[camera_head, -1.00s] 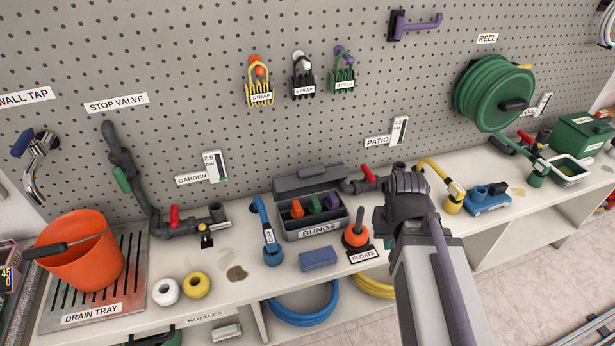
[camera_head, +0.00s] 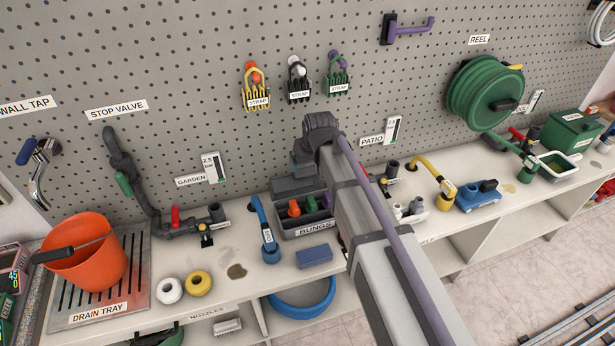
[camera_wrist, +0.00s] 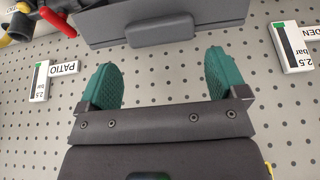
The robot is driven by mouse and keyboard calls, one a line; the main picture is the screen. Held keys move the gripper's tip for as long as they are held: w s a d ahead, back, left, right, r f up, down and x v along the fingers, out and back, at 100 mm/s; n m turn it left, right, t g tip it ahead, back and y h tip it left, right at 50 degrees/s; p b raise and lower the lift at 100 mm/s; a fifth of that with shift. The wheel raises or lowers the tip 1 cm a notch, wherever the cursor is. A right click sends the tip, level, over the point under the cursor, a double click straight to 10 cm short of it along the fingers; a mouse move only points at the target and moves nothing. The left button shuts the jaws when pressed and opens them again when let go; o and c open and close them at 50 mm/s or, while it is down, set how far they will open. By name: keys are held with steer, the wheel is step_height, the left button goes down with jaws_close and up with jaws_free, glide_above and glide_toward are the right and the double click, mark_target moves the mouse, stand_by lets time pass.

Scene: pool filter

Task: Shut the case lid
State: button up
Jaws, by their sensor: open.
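The dark grey case (camera_head: 312,230), labelled BUNGS, stands on the bench with its lid (camera_head: 288,187) open and tilted back toward the pegboard. Orange, green and purple bungs sit inside it. My arm hides the case's right side and part of the lid. In the wrist view the lid (camera_wrist: 205,17) spans the top, with a lighter grey latch or grip (camera_wrist: 163,31) on it. My gripper (camera_wrist: 161,62) is open and empty, its two green pads apart near the lid's edge. In the head view my gripper is mostly hidden behind my arm, above the lid.
A blue block (camera_head: 314,257) lies in front of the case. A blue hose piece (camera_head: 264,232) stands just left of it, and a pipe with a red valve handle (camera_head: 175,216) further left. The pegboard (camera_head: 215,120) rises close behind. White pipe fittings (camera_head: 408,211) show to the right.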

mark_target(308, 170)
steer(key=shift+o, duration=0.7)
steer(key=b+x, duration=0.4)
steer(key=x, duration=0.2)
steer(key=shift+f, duration=0.25)
steer(key=shift+r, duration=0.1)
steer(key=shift+c, duration=0.5)
steer(key=c, duration=0.9)
steer(key=shift+d, duration=0.1)
